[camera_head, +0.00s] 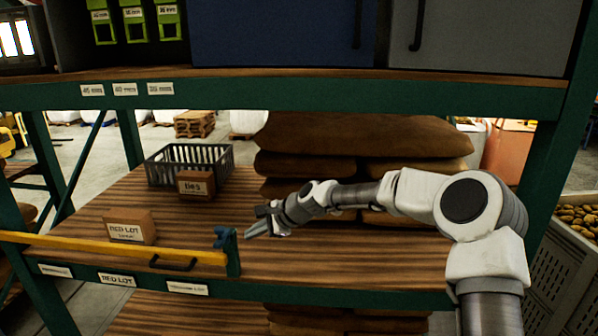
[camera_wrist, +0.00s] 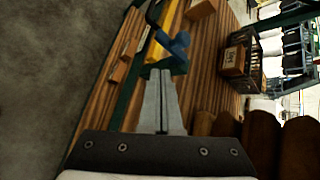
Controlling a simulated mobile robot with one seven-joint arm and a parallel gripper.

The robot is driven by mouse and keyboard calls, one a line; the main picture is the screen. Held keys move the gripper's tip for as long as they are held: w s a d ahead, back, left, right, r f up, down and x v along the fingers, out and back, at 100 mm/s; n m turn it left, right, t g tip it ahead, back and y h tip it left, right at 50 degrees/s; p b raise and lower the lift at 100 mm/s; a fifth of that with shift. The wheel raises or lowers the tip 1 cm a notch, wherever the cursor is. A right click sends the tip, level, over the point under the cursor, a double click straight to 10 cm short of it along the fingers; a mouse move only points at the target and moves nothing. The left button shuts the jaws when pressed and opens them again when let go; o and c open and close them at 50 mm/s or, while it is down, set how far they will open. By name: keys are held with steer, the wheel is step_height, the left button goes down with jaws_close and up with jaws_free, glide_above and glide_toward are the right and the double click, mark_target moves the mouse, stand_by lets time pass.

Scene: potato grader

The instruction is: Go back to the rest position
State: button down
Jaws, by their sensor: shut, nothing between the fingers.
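My gripper (camera_head: 255,229) is at the end of my arm, which reaches in from the right over the wooden shelf (camera_head: 330,262). In the wrist view my gripper's fingers (camera_wrist: 161,78) are together with nothing between them. Their tips point at a blue latch-like part (camera_head: 223,237) on the end of the yellow bar, which also shows in the wrist view (camera_wrist: 174,50). The tips look close to this part; I cannot tell whether they touch it.
The yellow bar (camera_head: 110,247) with a dark handle (camera_head: 172,265) runs along the shelf's front left. A "RED LOT" box (camera_head: 130,227), a "ties" box (camera_head: 195,184) and a dark crate (camera_head: 160,172) stand on the shelf. Brown sacks (camera_head: 360,136) are stacked behind my arm. An upper shelf (camera_head: 300,94) hangs above.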

steer(key=s+d+r+n+t+h+b, duration=0.15)
steer(key=s+d+r+n+h, duration=0.35)
steer(key=s+d, duration=0.5)
steer(key=s+d+r+n+t+h+b, duration=0.1)
steer(key=s+d+r+n+h+b, duration=0.1)
steer(key=s+d+r+n, duration=0.75)
steer(key=s+d+f+m+h, duration=0.1)
steer(key=s+d+f, duration=0.2)
steer(key=s, duration=0.6)
steer(key=s+d+f+m+h, duration=0.1)
steer(key=s+d+f, duration=0.2)
steer(key=s+d, duration=0.4)
steer(key=s, duration=0.2)
steer(key=shift+s+d+f+g, duration=0.15)
steer(key=shift+s+d+g, duration=0.15)
steer(key=shift+d+g, duration=0.1)
steer(key=shift+a, duration=0.15)
